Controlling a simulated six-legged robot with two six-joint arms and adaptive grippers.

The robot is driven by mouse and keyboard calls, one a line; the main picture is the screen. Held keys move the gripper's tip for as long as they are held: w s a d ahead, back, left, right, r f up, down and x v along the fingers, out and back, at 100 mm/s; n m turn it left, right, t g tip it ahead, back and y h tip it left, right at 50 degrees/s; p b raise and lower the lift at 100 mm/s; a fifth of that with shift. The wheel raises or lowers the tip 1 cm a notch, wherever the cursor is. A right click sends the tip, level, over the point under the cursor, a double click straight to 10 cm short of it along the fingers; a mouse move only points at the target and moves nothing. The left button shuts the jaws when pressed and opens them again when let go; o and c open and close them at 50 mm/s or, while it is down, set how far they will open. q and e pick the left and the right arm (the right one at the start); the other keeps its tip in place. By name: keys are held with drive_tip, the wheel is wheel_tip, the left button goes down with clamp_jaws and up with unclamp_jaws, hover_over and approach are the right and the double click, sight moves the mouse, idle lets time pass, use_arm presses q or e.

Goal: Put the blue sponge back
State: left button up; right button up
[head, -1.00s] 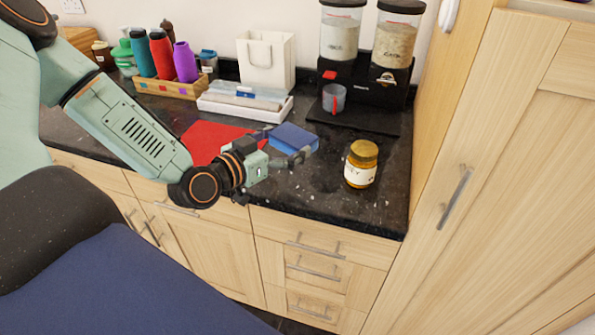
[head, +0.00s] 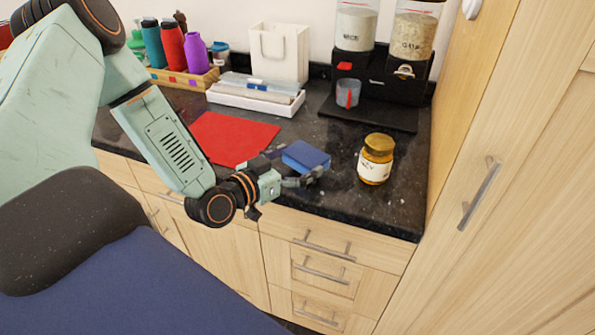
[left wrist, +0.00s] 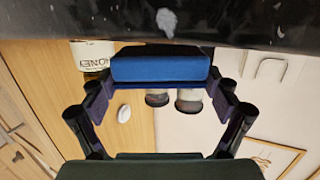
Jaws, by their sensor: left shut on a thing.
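The blue sponge (head: 306,156) is a flat block at the front part of the dark counter, right of the red mat (head: 236,140) and left of the honey jar (head: 376,158). My left gripper (head: 297,168) reaches over the counter's front edge and is shut on the sponge. In the left wrist view the sponge (left wrist: 160,66) spans the space between the fingers (left wrist: 160,92). I cannot tell whether it touches the counter. My right gripper is not in view.
A white tray (head: 245,103) with flat items lies behind the mat, before a white bag (head: 279,55). A wooden bottle rack (head: 190,79) stands back left. A dark dispenser stand (head: 370,112) with a cup is back right. A tall cabinet (head: 500,150) bounds the right side.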

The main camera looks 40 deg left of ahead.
use_arm(q)
drive_tip(key=shift+f, duration=0.85)
drive_tip(key=shift+w+a+f, duration=0.1)
drive_tip(key=shift+w+a, duration=0.05)
drive_tip(key=shift+f+b, duration=0.2)
drive_tip(key=shift+b, duration=0.15)
drive_tip(key=o, duration=0.8)
drive_tip(key=shift+r, duration=0.15)
